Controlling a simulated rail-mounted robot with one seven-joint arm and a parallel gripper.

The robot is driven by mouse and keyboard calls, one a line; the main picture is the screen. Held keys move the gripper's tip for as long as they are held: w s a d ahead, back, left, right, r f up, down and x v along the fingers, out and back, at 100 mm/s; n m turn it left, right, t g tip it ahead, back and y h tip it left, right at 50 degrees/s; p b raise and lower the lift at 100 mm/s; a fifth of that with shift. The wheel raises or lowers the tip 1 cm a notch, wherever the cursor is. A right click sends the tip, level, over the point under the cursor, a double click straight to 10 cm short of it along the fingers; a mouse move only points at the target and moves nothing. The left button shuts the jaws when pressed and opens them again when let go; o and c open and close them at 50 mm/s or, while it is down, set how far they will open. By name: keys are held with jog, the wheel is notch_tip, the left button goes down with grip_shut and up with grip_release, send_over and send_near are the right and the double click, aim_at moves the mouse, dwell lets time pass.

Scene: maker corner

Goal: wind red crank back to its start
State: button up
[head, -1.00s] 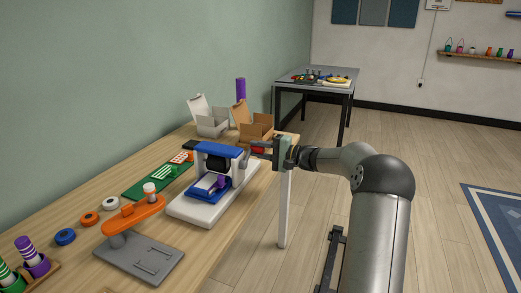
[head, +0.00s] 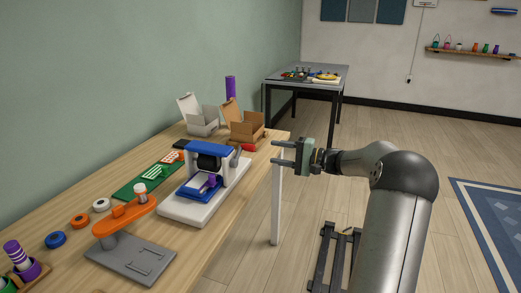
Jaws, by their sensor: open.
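A small press stands on the wooden table, with a white base (head: 188,211), a blue top frame (head: 208,149) and a black roller (head: 209,162). A small red part (head: 247,147), which looks like the red crank, shows just beyond the right end of the frame. Its shape and angle are too small to tell. My gripper (head: 278,153) is open and empty, with its two fingers pointing left toward the press. It is off the table's right edge, to the right of the red part and apart from it.
Two open boxes (head: 203,124) (head: 246,130) stand behind the press. An orange-armed stand with a grey base (head: 129,260) is in front. A green board (head: 146,186) and tape rolls (head: 80,221) lie left.

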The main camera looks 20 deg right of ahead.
jog(key=v, duration=0.7)
jog(key=shift+c, duration=0.4)
